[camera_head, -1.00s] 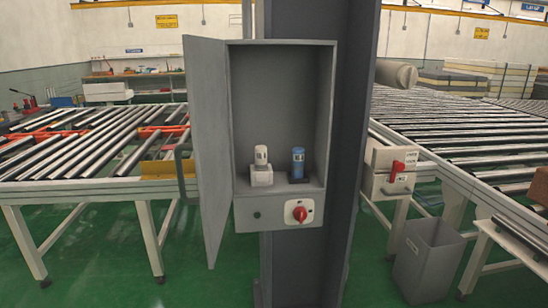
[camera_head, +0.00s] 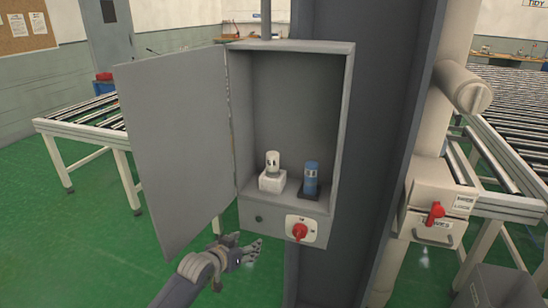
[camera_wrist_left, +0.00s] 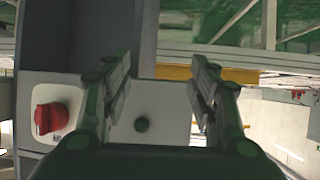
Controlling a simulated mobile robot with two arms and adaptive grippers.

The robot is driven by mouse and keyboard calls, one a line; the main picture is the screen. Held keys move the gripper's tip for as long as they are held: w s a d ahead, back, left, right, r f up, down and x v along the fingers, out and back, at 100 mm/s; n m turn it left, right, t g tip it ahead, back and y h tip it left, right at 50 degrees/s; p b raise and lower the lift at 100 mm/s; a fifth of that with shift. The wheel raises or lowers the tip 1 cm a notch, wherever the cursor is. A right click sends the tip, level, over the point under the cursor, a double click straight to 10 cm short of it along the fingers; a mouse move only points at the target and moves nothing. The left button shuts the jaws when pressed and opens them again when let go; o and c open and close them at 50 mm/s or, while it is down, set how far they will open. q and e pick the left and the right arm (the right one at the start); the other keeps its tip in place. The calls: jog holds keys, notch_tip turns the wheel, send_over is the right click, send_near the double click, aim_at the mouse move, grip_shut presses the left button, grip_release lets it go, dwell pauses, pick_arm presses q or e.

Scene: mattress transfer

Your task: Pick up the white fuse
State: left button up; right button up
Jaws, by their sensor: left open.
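The white fuse (camera_head: 272,161) stands upright in a white block holder (camera_head: 271,181) inside the open grey cabinet (camera_head: 290,110), on its floor at the left. A blue fuse (camera_head: 311,174) stands in a dark holder to its right. My left gripper (camera_head: 254,250) is open and empty, below the cabinet and lower than the white fuse. In the left wrist view, my left gripper (camera_wrist_left: 160,95) has its fingers apart, with the cabinet's lower front panel (camera_wrist_left: 150,105) between and beyond them. The fuses are not in the wrist view. My right gripper is not in view.
The cabinet door (camera_head: 175,155) hangs open to the left. A red rotary switch (camera_head: 299,231) sits on the panel below the fuses. A dark column (camera_head: 370,120) stands behind the cabinet. A box with a red handle (camera_head: 434,212) is at the right.

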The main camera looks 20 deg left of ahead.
aim_at(269, 163)
pick_arm(q)
notch_tip(269, 163, up, 24)
jog(key=w+d+m+t+h+p, duration=0.1)
jog(key=w+d+t+h+p, duration=0.1)
jog(key=w+t, duration=0.1)
jog(key=x, duration=0.2)
jog(key=r+p+x, duration=0.1)
jog(key=x, duration=0.1)
jog(key=shift+w+d+f, duration=0.15)
jog(key=shift+w+d, duration=0.05)
jog(key=shift+w, duration=0.1)
jog(key=shift+w+d+f, duration=0.1)
jog(key=shift+w+f, duration=0.05)
jog(key=shift+w, duration=0.25)
jog(key=shift+w+d, duration=0.1)
jog(key=shift+w, duration=0.2)
jog(key=p+x, duration=0.1)
jog(key=x, duration=0.1)
jog(key=p+x, duration=0.1)
jog(key=shift+w+d, duration=0.3)
jog(key=shift+w+f, duration=0.2)
jog(key=shift+w, duration=0.2)
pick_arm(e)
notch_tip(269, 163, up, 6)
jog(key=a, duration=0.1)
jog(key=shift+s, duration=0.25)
